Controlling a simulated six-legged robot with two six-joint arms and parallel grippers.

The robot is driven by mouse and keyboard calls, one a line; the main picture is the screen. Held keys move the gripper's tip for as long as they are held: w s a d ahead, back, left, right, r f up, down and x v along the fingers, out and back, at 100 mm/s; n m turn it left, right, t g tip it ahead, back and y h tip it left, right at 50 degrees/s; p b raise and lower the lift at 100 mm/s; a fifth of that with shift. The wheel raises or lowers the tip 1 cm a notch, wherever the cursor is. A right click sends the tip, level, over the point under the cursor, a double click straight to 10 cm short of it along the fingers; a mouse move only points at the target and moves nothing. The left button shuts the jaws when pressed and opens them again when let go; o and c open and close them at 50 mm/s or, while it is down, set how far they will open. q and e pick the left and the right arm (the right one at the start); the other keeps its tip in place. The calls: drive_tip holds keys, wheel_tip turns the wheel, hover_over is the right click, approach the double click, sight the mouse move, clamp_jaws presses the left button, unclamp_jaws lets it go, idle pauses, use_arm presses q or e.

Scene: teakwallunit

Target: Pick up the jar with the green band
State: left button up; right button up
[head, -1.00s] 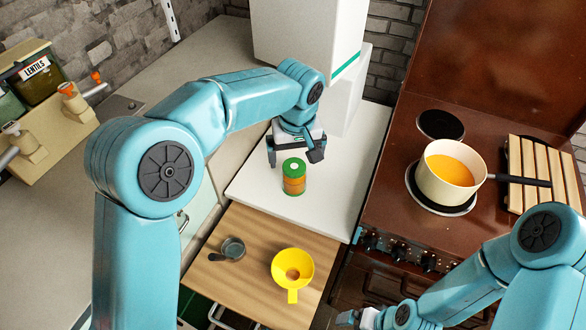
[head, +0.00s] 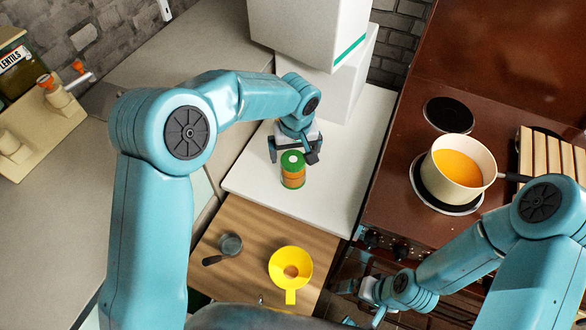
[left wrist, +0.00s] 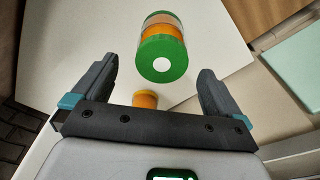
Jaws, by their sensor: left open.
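The jar with the green band (head: 292,170) stands upright on the white counter. It has a green lid with a white dot and orange contents. My left gripper (head: 293,153) is open just behind the jar in the head view. In the left wrist view the jar (left wrist: 162,47) lies ahead of the open left gripper (left wrist: 158,82), between the lines of its fingers and apart from them. A second orange-topped thing (left wrist: 145,99) shows between the fingers, partly hidden by the gripper body. My right gripper (head: 368,291) is low at the right; its jaws are too unclear to judge.
A pot (head: 458,175) of orange liquid sits on the stove at right. A white box-shaped unit (head: 345,85) stands behind the gripper.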

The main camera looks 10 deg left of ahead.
sight(293, 159)
use_arm(q)
drive_tip(key=shift+d+f, duration=0.1)
drive_tip(key=shift+f, duration=0.5)
drive_tip(key=shift+s+f, duration=0.25)
drive_tip(key=shift+f, duration=0.1)
drive_tip(key=f, duration=0.1)
drive_tip(key=f+p, duration=0.1)
drive_tip(key=w+f, duration=0.1)
drive_tip(key=f, duration=0.1)
drive_tip(key=shift+w+a+f+p, duration=0.1)
drive_tip(key=shift+a+p, duration=0.2)
drive_tip(key=shift+a, duration=0.05)
drive_tip(key=shift+f, duration=0.25)
drive_tip(key=shift+s, duration=0.2)
drive_tip(key=shift+w+f, duration=0.1)
drive_tip(key=shift+w, duration=0.1)
drive_tip(key=c, duration=1.2)
drive_tip(key=shift+c, duration=0.6)
use_arm(e)
drive_tip(key=shift+s+d+r, duration=0.1)
drive_tip(key=shift+s+r, duration=0.05)
drive_tip(key=shift+r, duration=0.35)
drive_tip(key=shift+s+r, duration=0.15)
drive_tip(key=shift+r, duration=0.3)
use_arm(q)
drive_tip(key=shift+r, duration=0.25)
